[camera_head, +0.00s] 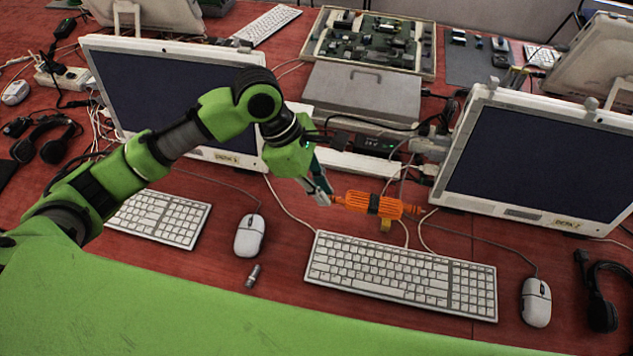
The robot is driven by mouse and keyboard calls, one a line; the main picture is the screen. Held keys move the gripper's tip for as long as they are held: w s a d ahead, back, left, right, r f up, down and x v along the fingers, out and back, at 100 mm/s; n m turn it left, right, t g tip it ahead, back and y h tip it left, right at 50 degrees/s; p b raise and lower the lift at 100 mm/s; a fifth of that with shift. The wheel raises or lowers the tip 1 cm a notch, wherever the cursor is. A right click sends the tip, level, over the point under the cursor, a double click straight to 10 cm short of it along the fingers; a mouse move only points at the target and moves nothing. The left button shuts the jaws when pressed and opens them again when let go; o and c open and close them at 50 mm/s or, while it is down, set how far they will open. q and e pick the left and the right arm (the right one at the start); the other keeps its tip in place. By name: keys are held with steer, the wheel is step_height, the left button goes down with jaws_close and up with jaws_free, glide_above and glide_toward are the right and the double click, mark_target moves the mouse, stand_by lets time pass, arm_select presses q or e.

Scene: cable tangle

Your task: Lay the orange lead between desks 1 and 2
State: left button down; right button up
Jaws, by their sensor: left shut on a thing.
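The orange lead (360,203) is a coiled bundle with a dark band round its middle. It is in the centre of the head view, behind the middle keyboard. My left gripper (325,196) is shut on the left end of the bundle. Whether the bundle touches the table is hard to tell. The left monitor (160,95) and the right monitor (550,155) each carry a small yellowish label on the lower frame; the right one seems to read desk 2. My right gripper is not in view.
The middle keyboard (400,275) lies just in front of the lead, with a mouse (250,236) and a small metal piece (253,276) to its left. Thin cables cross the red table (290,240). A grey case (362,95) and cluttered adapters stand behind. A headset (601,295) lies far right.

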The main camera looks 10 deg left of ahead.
arm_select(q)
glide_above(302, 193)
steer(key=s+d, duration=0.2)
steer(key=s, duration=0.1)
step_height(302, 193, down, 3)
steer(key=a+f, duration=0.1)
steer(key=w+f, duration=0.1)
steer(key=f, duration=0.1)
steer(key=w+a+f, duration=0.1)
steer(key=shift+w+a+f, duration=0.15)
steer(key=shift+w+a, duration=0.05)
steer(key=shift+a, duration=0.1)
steer(key=shift+w+a+f, duration=0.4)
steer(key=shift+f, duration=0.3)
step_height(302, 193, down, 2)
steer(key=shift+f+p, duration=0.15)
steer(key=shift+p, duration=0.15)
steer(key=shift+f, duration=0.35)
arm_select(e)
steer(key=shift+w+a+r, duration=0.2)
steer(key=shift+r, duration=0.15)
arm_select(q)
steer(key=c, duration=2.1)
jaws_free()
steer(key=v, duration=1.2)
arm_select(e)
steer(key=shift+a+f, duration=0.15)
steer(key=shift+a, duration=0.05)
